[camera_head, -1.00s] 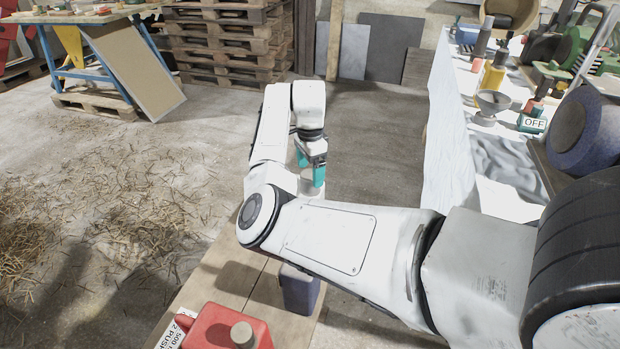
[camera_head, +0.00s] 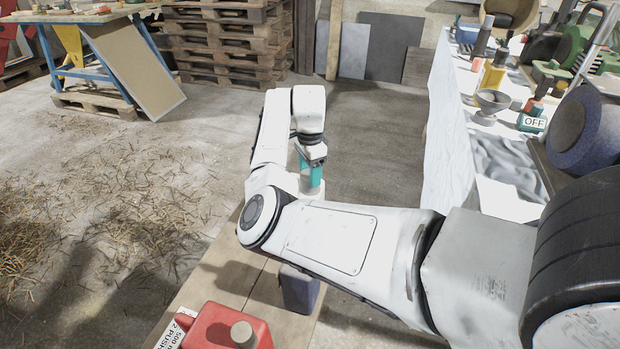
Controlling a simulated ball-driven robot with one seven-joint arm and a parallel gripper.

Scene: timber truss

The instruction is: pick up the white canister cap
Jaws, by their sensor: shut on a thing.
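A red canister (camera_head: 212,330) with a beige-grey cap stands at the near end of the wooden bench (camera_head: 225,275). A dark blue block-like object (camera_head: 299,289) stands beside my arm. A cluttered table (camera_head: 507,145) is on the right. Floor to the left is open, with straw.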

